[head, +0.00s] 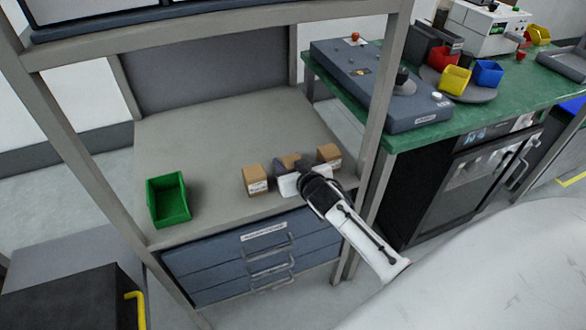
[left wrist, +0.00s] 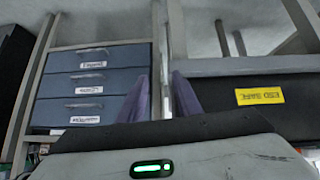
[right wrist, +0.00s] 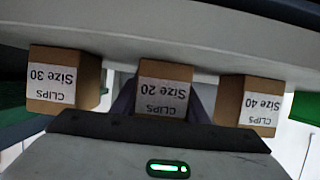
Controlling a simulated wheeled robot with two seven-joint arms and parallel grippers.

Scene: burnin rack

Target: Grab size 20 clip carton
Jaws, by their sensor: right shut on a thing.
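The size 20 clip carton (right wrist: 163,98) is a small brown box with a white label, upside down in the right wrist view. My right gripper (head: 288,170) is shut on it, with a purple finger at each side. In the head view the carton (head: 290,161) is partly hidden by the gripper. I cannot tell whether it touches the shelf. My left gripper (left wrist: 161,95) shows only in the left wrist view. Its purple fingers are apart with nothing between them.
The size 40 carton (head: 256,179) and size 30 carton (head: 329,155) stand on the shelf (head: 215,130) on either side. A green bin (head: 168,199) sits at the left. Rack posts flank the shelf, and blue drawers (head: 265,262) are below. Shelf space behind the cartons is clear.

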